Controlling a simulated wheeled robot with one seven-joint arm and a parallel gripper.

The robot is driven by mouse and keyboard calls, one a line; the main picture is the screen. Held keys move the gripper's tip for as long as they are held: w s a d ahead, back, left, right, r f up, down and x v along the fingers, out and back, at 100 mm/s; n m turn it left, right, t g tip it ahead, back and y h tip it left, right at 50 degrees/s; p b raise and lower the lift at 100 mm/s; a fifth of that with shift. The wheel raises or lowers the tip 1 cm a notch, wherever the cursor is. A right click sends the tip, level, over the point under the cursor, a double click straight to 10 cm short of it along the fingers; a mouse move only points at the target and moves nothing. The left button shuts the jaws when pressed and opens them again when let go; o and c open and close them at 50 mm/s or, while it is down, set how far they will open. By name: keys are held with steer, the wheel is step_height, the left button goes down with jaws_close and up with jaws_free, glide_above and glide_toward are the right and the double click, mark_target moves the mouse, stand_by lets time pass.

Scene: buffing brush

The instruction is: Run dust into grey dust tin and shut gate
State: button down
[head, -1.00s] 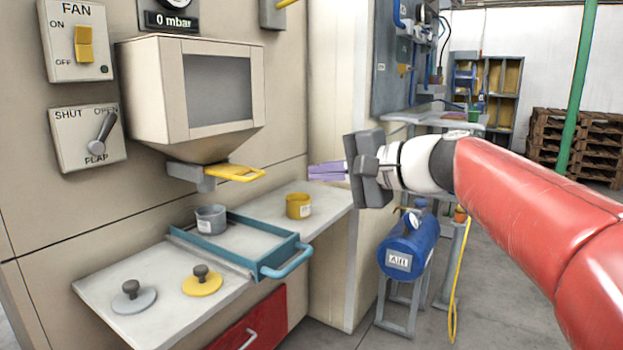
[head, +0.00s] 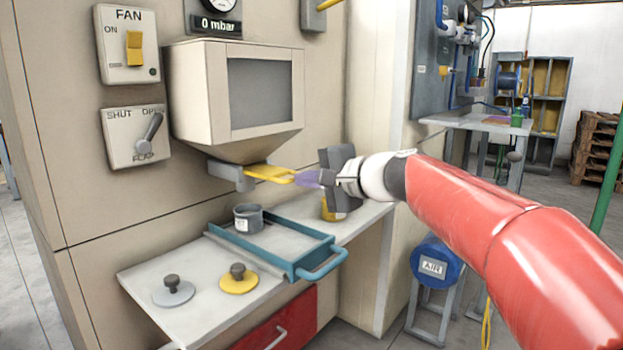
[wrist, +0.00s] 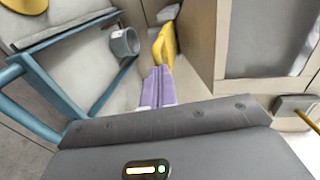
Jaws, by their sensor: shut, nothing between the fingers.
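The grey dust tin (head: 248,218) stands upright at the back left of the blue-edged tray (head: 318,250), below the hopper (head: 240,100). It also shows in the wrist view (wrist: 124,43). The gate's yellow handle (head: 268,173) sticks out from the grey bracket (head: 232,174) under the hopper; it shows in the wrist view too (wrist: 163,48). My gripper (head: 298,178) is shut and empty, its purple fingertips at the outer end of the handle. I cannot tell whether they touch it. No dust is visible, and the tin's contents cannot be made out.
A yellow tin (head: 328,211) is partly hidden behind my gripper. A grey lid (head: 173,290) and a yellow lid (head: 238,279) lie on the shelf's front left. The fan switch (head: 134,50) and flap lever (head: 150,133) are on the wall panel. The blue air tank (head: 437,262) stands right.

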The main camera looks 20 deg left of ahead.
mark_target(272, 172)
steer(key=w+a, duration=0.1)
steer(key=a, duration=0.1)
steer(key=a+p, duration=0.1)
steer(key=a, duration=0.1)
steer(key=w+a+p, duration=0.1)
steer(key=a, duration=0.1)
steer(key=shift+w+a+r, duration=0.15)
steer(key=shift+w+a, duration=0.1)
steer(key=shift+w, duration=0.05)
steer(key=shift+d, duration=0.1)
